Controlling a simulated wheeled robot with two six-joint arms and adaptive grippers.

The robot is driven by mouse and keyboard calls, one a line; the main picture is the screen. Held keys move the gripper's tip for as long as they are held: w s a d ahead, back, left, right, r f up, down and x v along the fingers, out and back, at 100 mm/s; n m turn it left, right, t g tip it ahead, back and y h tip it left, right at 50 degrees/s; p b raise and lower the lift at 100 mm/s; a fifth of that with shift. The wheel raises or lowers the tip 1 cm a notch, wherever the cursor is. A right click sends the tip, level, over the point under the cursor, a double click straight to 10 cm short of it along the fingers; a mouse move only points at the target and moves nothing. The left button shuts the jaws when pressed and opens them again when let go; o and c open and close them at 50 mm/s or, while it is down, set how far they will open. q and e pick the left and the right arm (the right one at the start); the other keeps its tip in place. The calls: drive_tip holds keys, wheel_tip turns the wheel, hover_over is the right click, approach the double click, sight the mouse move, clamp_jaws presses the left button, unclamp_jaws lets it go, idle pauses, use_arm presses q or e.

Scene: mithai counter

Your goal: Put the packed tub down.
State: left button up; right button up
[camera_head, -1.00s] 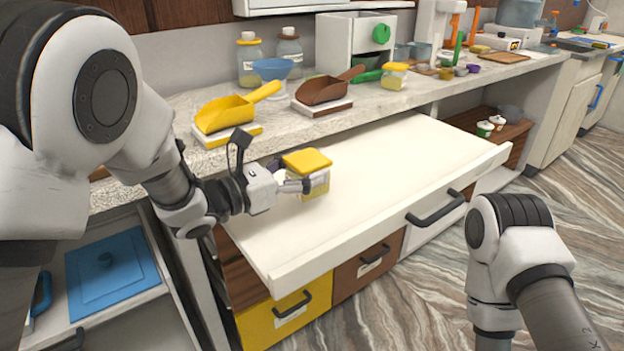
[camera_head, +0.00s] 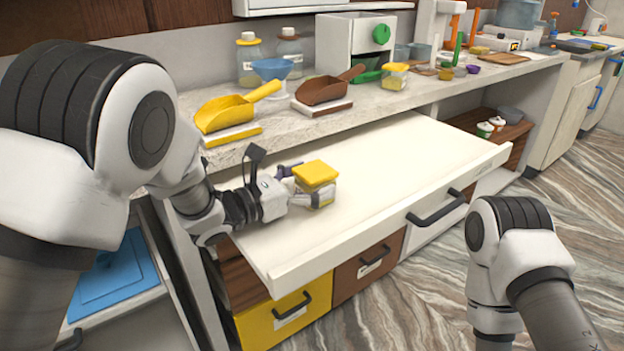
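The packed tub (camera_head: 316,173), clear-sided with a yellow lid, is upright over the pulled-out white drawer or shelf surface (camera_head: 390,172), near its left part. My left gripper (camera_head: 312,195) reaches in from the left, with its fingers around the tub's lower body. It looks shut on the tub. Whether the tub's base touches the white surface cannot be told, because the fingers cover its lower part. My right arm shows at the lower right, but its gripper is out of the picture.
A similar yellow-lidded tub (camera_head: 395,76) stands on the counter behind. A yellow scoop (camera_head: 230,112) and a brown scoop (camera_head: 325,88) rest on stands along the counter edge. The white surface is bare right of the held tub. A blue lid (camera_head: 110,275) lies at lower left.

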use_arm(q)
drive_tip(key=shift+r, duration=0.2)
drive_tip(key=shift+s+a, duration=0.15)
drive_tip(key=shift+a, duration=0.15)
drive_tip(key=v, duration=1.1)
drive_tip(key=shift+s+a, duration=0.1)
drive_tip(key=shift+s, duration=0.1)
